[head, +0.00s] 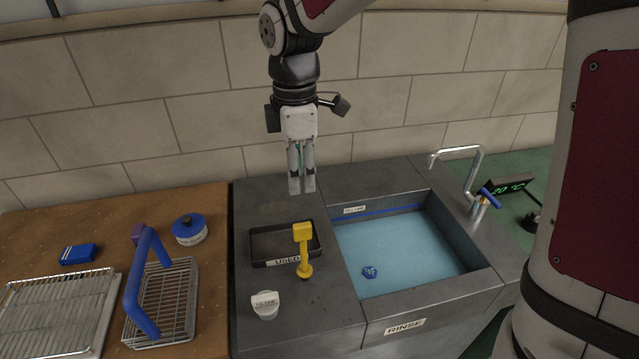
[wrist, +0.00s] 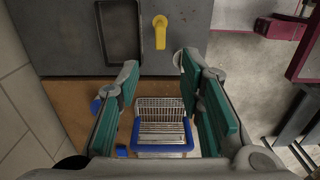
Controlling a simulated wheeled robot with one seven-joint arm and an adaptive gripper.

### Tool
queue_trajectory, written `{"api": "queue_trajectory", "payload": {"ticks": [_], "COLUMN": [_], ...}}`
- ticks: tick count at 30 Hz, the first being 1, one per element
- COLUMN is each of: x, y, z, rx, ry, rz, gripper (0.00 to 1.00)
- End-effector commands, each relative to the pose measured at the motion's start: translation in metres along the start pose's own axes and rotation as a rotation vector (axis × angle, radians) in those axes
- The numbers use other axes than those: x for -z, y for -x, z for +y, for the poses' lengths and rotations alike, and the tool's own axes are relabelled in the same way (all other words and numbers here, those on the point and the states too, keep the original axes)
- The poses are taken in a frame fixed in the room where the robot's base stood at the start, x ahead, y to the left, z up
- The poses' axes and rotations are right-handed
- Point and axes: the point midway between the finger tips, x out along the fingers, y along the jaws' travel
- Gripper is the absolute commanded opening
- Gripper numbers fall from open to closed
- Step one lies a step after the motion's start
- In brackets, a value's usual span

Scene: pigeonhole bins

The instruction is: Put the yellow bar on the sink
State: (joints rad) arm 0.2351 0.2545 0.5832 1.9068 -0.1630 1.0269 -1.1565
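The yellow bar (head: 304,252) stands on the grey counter, at the right front edge of the tray marked USED. It has a blocky top and a rounded foot. It also shows in the wrist view (wrist: 160,32), near the top and beyond my fingers. The sink (head: 482,283) is the basin marked RINSE, to the right of the bar, filled with blue water. My gripper (head: 302,188) hangs above and behind the bar, pointing down. In the wrist view its green-padded fingers (wrist: 163,100) are wide apart with nothing held between them. The sink is not seen in the wrist view.
The dark tray (head: 257,262) is beside the bar, and a white FILTER knob (head: 265,304) is in front. A wire basket with a blue handle (head: 143,285) and a blue-lidded pot (head: 190,230) stand on the wooden top.

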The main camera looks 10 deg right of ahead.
Motion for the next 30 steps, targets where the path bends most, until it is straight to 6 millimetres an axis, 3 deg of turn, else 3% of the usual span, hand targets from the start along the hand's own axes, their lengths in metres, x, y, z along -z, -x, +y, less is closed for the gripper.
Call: {"api": "queue_trajectory", "payload": {"ticks": [6, 11, 21, 30], "x": [-0.004, -0.024, -0.081, -0.108], "y": [0.007, 0.032, 0.086, 0.095], "z": [-0.005, -0.030, -0.120, -0.188], "rx": [-0.016, -0.088, -0.313, -0.391], "ry": [-0.039, -0.243, -0.928, -1.417], "rz": [-0.012, -0.047, 0.044, 0.301], "gripper": [0.34, 0.34, 0.34, 0.34]}}
